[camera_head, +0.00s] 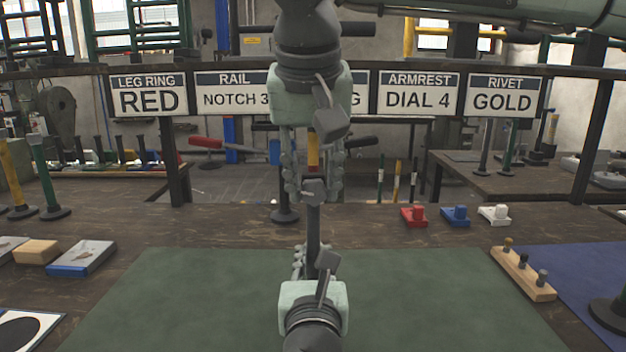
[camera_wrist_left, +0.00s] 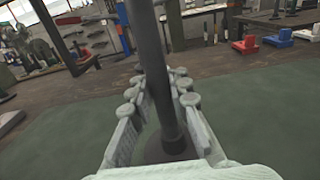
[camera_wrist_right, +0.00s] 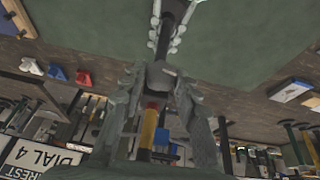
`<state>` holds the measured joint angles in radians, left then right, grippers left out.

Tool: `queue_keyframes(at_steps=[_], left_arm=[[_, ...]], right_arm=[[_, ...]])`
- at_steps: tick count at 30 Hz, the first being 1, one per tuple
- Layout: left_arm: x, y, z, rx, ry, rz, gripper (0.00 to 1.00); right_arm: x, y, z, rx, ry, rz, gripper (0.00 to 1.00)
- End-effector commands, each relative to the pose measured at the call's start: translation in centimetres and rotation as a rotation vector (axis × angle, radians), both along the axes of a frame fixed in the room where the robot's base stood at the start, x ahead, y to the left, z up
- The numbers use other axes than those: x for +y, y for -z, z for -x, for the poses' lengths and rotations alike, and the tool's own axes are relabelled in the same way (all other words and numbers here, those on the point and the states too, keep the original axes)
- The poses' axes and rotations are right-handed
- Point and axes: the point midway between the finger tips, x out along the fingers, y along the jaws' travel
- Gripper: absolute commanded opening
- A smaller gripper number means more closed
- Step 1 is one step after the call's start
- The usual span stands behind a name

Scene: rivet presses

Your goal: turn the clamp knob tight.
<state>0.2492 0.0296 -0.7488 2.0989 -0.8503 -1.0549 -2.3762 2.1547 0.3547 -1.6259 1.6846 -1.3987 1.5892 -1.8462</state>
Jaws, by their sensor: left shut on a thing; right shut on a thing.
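A dark upright post (camera_head: 313,228) stands on the green mat (camera_head: 190,300), with the grey clamp knob (camera_head: 314,190) at its top. My right gripper (camera_head: 313,180) reaches down from above and is shut on the knob; the right wrist view shows the knob (camera_wrist_right: 160,75) between its fingers. My left gripper (camera_head: 304,256) is shut on the post below the knob, with fingers on both sides. In the left wrist view, the post (camera_wrist_left: 168,75) rises from a round dark base (camera_wrist_left: 168,150) on the mat. My fingers partly hide the knob and post.
Red (camera_head: 413,217), blue (camera_head: 455,215) and white (camera_head: 494,214) blocks sit at the back right. A wooden strip with pegs (camera_head: 522,273) lies at the right. Boxes (camera_head: 82,258) lie at the left. Signs (camera_head: 419,94) hang behind. The mat around the post is clear.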

Motion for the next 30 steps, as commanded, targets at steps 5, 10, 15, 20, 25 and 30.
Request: queue_keyframes(at_steps=[5,10,15,20,25,30], left_arm=[[0.0,-0.2,0.0,-0.004,0.001,0.001,0.00],[0.0,-0.2,0.0,-0.004,0.002,0.001,0.00],[-0.1,-0.2,0.0,-0.004,0.002,0.001,0.00],[-0.1,-0.2,0.0,-0.004,0.002,0.001,0.00],[-0.1,-0.2,0.0,-0.005,0.002,0.001,0.00],[-0.1,-0.2,0.0,-0.005,0.002,0.001,0.00]], right_arm=[[-0.2,0.1,0.0,0.004,0.000,-0.077,0.02],[-0.5,0.2,0.0,0.008,0.005,-0.202,0.02],[-0.8,0.3,0.0,0.011,0.010,-0.359,0.02],[-1.0,0.5,0.0,0.015,0.015,-0.511,0.02],[-1.3,0.6,0.0,0.016,0.020,-0.672,0.02],[-1.4,0.9,0.0,0.020,0.025,-0.829,0.02]])
